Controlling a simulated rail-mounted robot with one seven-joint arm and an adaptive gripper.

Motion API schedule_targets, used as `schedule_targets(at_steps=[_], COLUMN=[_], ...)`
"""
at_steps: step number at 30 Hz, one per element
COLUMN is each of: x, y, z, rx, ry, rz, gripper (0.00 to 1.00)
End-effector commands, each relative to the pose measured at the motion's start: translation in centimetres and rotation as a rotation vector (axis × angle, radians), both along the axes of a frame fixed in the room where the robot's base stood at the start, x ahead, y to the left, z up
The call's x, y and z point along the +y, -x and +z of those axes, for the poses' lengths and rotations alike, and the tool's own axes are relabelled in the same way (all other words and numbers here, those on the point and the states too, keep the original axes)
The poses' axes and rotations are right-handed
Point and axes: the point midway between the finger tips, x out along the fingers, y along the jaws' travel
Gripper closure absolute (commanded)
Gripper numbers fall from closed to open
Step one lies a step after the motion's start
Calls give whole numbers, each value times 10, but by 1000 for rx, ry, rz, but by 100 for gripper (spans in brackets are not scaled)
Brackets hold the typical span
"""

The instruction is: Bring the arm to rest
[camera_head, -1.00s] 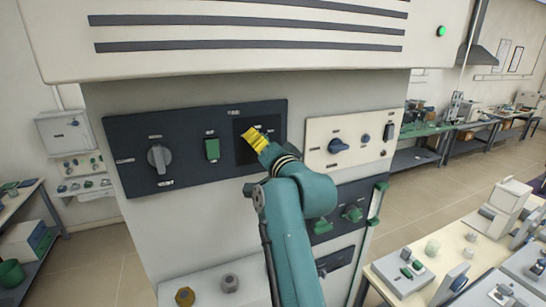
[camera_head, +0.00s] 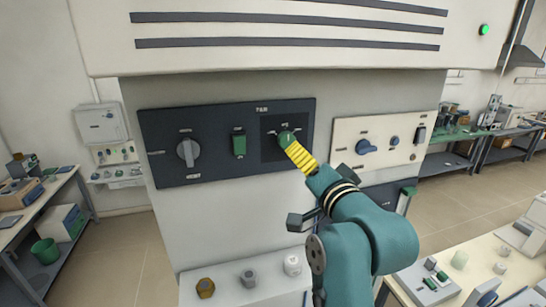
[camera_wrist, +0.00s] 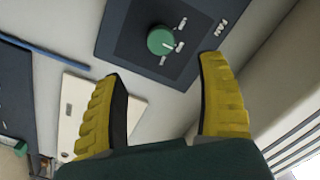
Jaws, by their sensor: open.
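My teal arm reaches up in front of the furnace's control face in the head view. My gripper (camera_wrist: 160,105), with yellow ribbed fingers, is open and empty in the wrist view. One yellow finger (camera_head: 300,155) shows in the head view, close to the green fan knob (camera_head: 286,139). In the wrist view the green knob (camera_wrist: 161,40) lies beyond the fingertips, between their lines and apart from both. The knob sits on a dark panel lettered FAN.
The dark panel (camera_head: 215,170) also carries a grey knob (camera_head: 188,151) and a green switch (camera_head: 239,144). A cream panel (camera_head: 345,135) with a blue knob is at the right. Several small knobs stand on a ledge (camera_head: 225,295) below. A bench (camera_head: 455,285) stands at the lower right.

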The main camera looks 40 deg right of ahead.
Motion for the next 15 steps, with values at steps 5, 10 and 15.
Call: schedule_targets(at_steps=[5, 10, 15], x=[0, 25, 96], y=[0, -17, -54], z=[0, -5, -40], rx=[0, 7, 35], ry=[0, -4, -14], rz=[0, 47, 163], gripper=[27, 27, 27])
